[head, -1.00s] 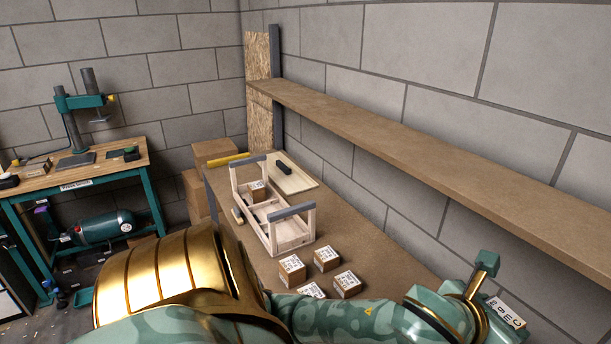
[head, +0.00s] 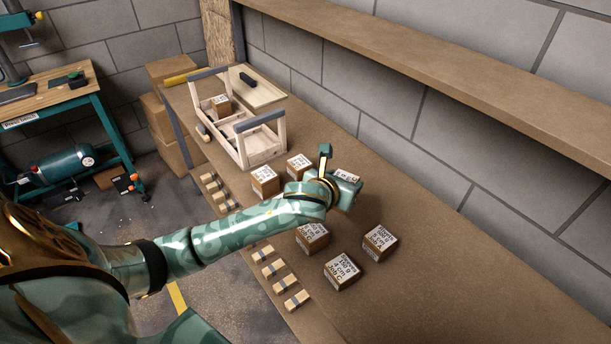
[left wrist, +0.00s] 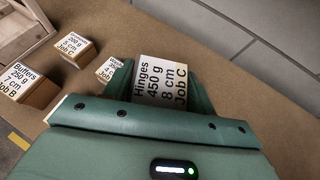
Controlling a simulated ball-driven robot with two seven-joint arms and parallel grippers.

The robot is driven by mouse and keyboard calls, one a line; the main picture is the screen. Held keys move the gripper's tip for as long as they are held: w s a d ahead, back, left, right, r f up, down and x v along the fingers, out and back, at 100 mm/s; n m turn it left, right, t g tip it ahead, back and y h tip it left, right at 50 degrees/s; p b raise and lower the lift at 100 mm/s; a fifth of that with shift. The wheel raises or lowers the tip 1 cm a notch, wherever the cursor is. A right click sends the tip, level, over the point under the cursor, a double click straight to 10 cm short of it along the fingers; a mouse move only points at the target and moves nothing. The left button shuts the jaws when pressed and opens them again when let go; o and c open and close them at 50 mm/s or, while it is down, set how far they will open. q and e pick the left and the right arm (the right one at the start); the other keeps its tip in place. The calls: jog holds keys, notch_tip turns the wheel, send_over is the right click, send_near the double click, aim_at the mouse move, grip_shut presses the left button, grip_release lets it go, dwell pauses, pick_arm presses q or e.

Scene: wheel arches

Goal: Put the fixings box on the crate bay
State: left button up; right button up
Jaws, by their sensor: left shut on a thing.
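My left gripper (head: 345,187) is shut on a small box (head: 347,176), above the bench. In the left wrist view the held box (left wrist: 163,80) has a white label reading Hinges, 450 g, 8 cm, Job C, between the green fingers. In the head view the gripper hides most of it. The wooden crate (head: 262,154) with grey-topped end frames stands farther along the bench, up and left of the gripper. One labelled box (head: 221,105) sits in its far part. The near bay's floor is mostly hidden by the end frame. My right gripper is not in view.
Several labelled boxes stand on the bench (head: 440,300), two between crate and gripper (head: 265,180) and others nearer (head: 380,242). Small wooden blocks (head: 264,253) line the front edge. A shelf (head: 430,85) runs along the wall above. A board (head: 258,92) lies behind the crate.

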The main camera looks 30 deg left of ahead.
pick_arm(q)
notch_tip(320, 180, down, 10)
jog(key=b, duration=0.4)
jog(key=shift+r, duration=0.15)
jog(key=o, duration=1.3)
